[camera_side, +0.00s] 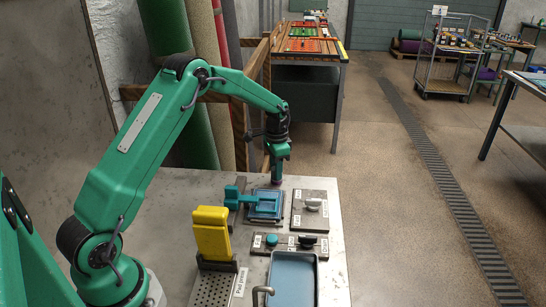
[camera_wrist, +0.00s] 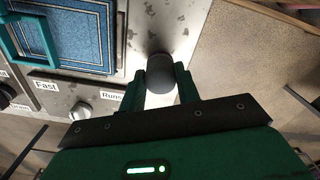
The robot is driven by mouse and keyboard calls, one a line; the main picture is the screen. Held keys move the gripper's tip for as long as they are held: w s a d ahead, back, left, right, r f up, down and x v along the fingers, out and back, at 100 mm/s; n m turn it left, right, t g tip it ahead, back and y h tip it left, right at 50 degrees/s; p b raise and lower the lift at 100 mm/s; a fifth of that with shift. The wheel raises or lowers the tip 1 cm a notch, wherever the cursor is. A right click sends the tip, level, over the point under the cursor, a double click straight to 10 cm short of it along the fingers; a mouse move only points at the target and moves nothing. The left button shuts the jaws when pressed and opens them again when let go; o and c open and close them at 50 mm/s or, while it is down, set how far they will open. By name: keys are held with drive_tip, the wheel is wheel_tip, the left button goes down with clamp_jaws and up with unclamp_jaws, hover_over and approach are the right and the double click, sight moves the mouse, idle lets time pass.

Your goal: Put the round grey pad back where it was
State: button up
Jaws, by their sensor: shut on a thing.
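My gripper (camera_wrist: 161,88) is shut on the round grey pad (camera_wrist: 160,64), which shows as a dark grey disc between the two fingers in the wrist view. Bare metal of the bench top (camera_wrist: 152,22) lies behind the pad, close to the bench edge. I cannot tell whether the pad touches the metal. In the side view my gripper (camera_side: 277,176) points down at the far side of the bench, just behind the blue rug piece (camera_side: 266,203). The pad is too small there to make out clearly.
A teal clamp (camera_side: 234,196) reaches the rug piece from the left. A plate with a knob (camera_side: 311,206) is right of it. A control strip (camera_side: 290,245), a yellow upright piece (camera_side: 211,232) and a blue tray (camera_side: 293,280) stand nearer. The bench's left part is bare.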

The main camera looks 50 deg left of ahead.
drive_tip(key=o, duration=1.1)
drive_tip(key=shift+f, duration=0.15)
drive_tip(key=shift+r, duration=6.2)
